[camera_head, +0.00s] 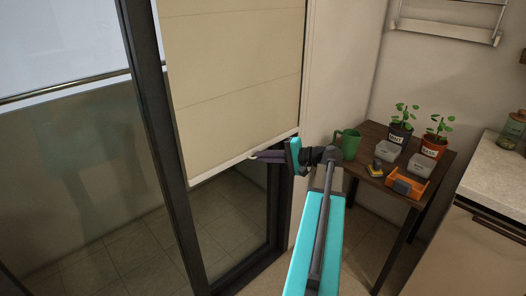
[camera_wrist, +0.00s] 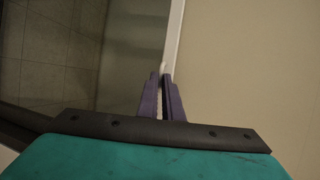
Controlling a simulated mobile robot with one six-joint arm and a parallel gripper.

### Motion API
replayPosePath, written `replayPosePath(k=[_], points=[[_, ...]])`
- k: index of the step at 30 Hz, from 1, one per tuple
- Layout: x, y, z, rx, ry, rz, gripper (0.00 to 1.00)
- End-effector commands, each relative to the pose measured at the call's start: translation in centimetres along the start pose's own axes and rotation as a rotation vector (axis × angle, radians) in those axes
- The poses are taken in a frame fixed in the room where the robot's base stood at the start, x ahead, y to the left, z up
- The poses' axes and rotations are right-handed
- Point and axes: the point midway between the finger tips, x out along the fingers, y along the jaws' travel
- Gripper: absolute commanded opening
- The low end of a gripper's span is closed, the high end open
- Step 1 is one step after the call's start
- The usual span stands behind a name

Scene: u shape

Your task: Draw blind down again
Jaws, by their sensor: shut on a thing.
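The cream blind (camera_head: 238,75) hangs in front of the glass door and covers its upper part. Its pale bottom bar (camera_head: 215,172) sits a little tilted in the head view, with bare glass below it. My gripper (camera_head: 256,156) reaches the bar near its right part, with its purple fingers level with the bar. In the wrist view my gripper (camera_wrist: 163,80) is shut on the white bottom bar (camera_wrist: 173,45), which runs up from between the fingertips. The blind's fabric (camera_wrist: 245,65) fills the right side there. The exact spot of contact is partly hidden by the fingers.
A dark wooden table (camera_head: 378,188) stands to the right of my arm. A counter (camera_head: 500,180) is at the far right. Dark door frames (camera_head: 150,95) stand left of the blind.

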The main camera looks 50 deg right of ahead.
Motion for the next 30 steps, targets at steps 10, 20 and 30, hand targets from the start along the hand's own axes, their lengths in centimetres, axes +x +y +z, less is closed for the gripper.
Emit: replayPosePath(k=[10,20,30], points=[[0.31,1.52,-0.23,0.001,0.003,0.001,0.00],[0.30,1.44,-0.22,0.001,0.002,0.000,0.24],[0.28,1.40,-0.16,0.000,0.001,0.000,0.25]])
